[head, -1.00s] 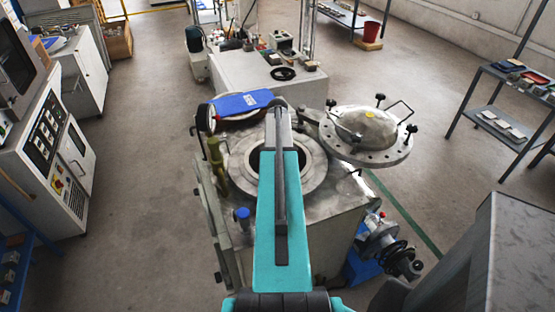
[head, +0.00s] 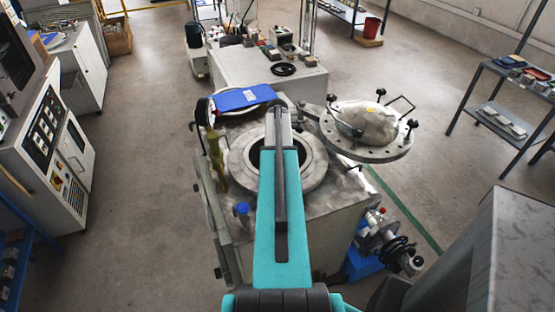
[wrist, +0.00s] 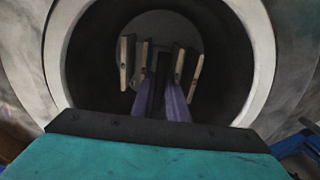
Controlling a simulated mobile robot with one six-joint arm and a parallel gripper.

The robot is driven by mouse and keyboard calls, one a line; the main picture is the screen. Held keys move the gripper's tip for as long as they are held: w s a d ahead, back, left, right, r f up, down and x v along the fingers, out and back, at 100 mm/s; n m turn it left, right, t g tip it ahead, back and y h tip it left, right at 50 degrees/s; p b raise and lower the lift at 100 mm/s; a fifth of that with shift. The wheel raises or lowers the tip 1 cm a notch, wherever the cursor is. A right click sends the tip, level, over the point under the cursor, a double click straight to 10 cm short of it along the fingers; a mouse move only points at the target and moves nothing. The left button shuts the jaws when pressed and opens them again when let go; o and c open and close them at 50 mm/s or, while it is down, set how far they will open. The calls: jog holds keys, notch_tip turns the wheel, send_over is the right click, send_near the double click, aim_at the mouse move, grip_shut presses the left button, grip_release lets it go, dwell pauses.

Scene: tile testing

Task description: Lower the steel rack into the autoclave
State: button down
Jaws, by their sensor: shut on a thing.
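The autoclave (head: 238,166) stands in front of me with its round mouth open. It also fills the wrist view as a pale ring (wrist: 262,60) around a dark bore. The steel rack (wrist: 196,78) shows inside that ring as several upright, tan-edged slabs around a round grey plate. My gripper (wrist: 163,88) reaches in between the slabs, its dark purple fingers shut on the rack. The exact grip point is in shadow. In the head view my teal arm hides the gripper, the rack and part of the mouth. How deep the rack sits is hard to tell.
The domed autoclave lid (head: 366,128) is swung out to the right of the mouth. A blue pad (head: 245,98) lies behind the mouth. A yellowish valve fitting (head: 215,158) and a blue knob (head: 242,208) stand at the left. A grey cabinet (head: 475,260) is close at lower right.

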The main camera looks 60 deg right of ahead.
jog(key=shift+f, duration=0.75)
dwell(1.8)
jog(key=c, duration=1.7)
grip_release()
jog(key=shift+o, duration=0.2)
jog(key=shift+f+b, duration=0.1)
jog(key=shift+b, duration=0.2)
notch_tip(320, 180, up, 20)
jog(key=p, duration=1.1)
jog(key=shift+s+f, duration=0.1)
dwell(0.6)
